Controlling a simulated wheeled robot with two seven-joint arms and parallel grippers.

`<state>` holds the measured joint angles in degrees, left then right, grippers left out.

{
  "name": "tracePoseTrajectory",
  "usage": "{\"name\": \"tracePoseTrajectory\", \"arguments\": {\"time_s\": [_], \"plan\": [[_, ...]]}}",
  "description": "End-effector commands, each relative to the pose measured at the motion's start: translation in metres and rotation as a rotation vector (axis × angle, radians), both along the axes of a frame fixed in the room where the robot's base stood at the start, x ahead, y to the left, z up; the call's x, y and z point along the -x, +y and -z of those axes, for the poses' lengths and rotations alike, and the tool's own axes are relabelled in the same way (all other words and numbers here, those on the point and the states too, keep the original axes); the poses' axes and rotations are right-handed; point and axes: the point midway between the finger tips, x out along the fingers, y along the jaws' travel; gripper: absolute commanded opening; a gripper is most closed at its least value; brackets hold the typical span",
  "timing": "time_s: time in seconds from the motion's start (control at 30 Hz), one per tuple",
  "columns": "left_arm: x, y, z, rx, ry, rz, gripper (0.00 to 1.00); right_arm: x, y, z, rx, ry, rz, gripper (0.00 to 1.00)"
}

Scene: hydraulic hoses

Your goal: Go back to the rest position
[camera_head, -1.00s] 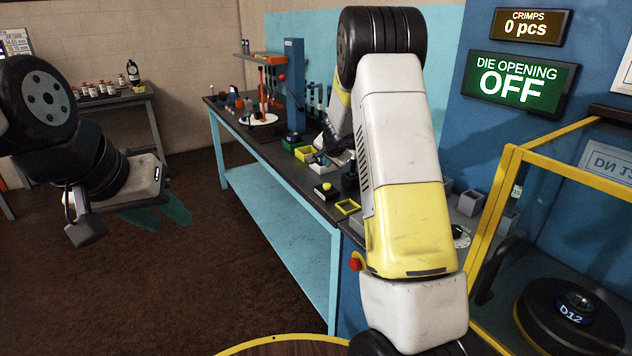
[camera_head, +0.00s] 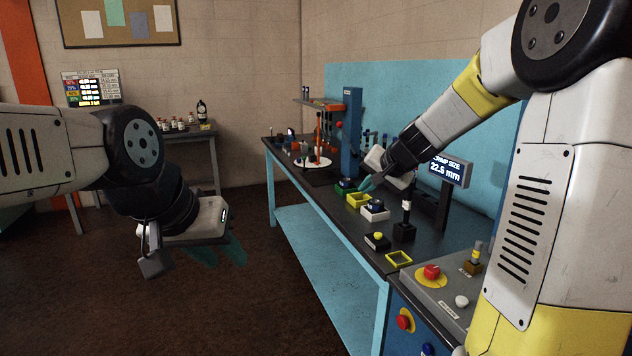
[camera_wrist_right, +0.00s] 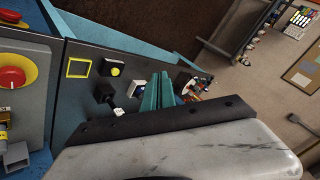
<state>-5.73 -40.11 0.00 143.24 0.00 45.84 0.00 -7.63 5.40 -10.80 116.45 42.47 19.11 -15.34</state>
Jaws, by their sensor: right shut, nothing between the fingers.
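My left gripper (camera_head: 232,250) hangs at the left of the head view over the brown floor, clear of the bench. Its teal fingers are partly hidden behind the gripper body, so their gap is unclear. My right gripper (camera_head: 367,184) is over the workbench in the head view, near the yellow bin and the blue column. In the right wrist view, its teal fingers (camera_wrist_right: 157,92) lie side by side, shut and empty. The right arm reaches in from the right side of the head view.
The dark workbench (camera_head: 330,205) carries a yellow bin (camera_head: 357,200), a blue column (camera_head: 351,130), a crimp size display (camera_head: 450,170) and a control box with a red button (camera_head: 431,271). A side table with bottles (camera_head: 202,110) stands behind. The floor (camera_head: 235,310) left of the bench is open.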

Motion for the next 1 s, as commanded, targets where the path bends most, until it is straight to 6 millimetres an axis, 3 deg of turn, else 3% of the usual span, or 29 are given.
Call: {"name": "tracePoseTrajectory", "arguments": {"time_s": [0.03, 0.2, 0.4, 0.5, 0.6, 0.7, 1.0], "plan": [[0.0, 0.0, 0.0, 0.0, 0.0, 0.0, 0.36, 0.028, 0.006, -0.016, 0.009, -0.007, -0.049, 0.0], [0.0, 0.0, 0.0, 0.0, 0.0, 0.0, 0.36, 0.123, 0.023, -0.039, 0.089, 0.009, -0.211, 0.0], [0.0, 0.0, 0.0, 0.0, 0.0, 0.0, 0.36, 0.23, 0.021, -0.034, 0.248, 0.048, -0.341, 0.0], [0.0, 0.0, 0.0, 0.0, 0.0, 0.0, 0.36, 0.268, 0.013, -0.025, 0.328, 0.07, -0.372, 0.0], [0.0, 0.0, 0.0, 0.0, 0.0, 0.0, 0.36, 0.293, 0.005, -0.016, 0.388, 0.088, -0.385, 0.0], [0.0, 0.0, 0.0, 0.0, 0.0, 0.0, 0.36, 0.306, 0.0, -0.011, 0.422, 0.099, -0.39, 0.0], [0.0, 0.0, 0.0, 0.0, 0.0, 0.0, 0.36, 0.31, -0.002, -0.01, 0.433, 0.104, -0.391, 0.0]]}}
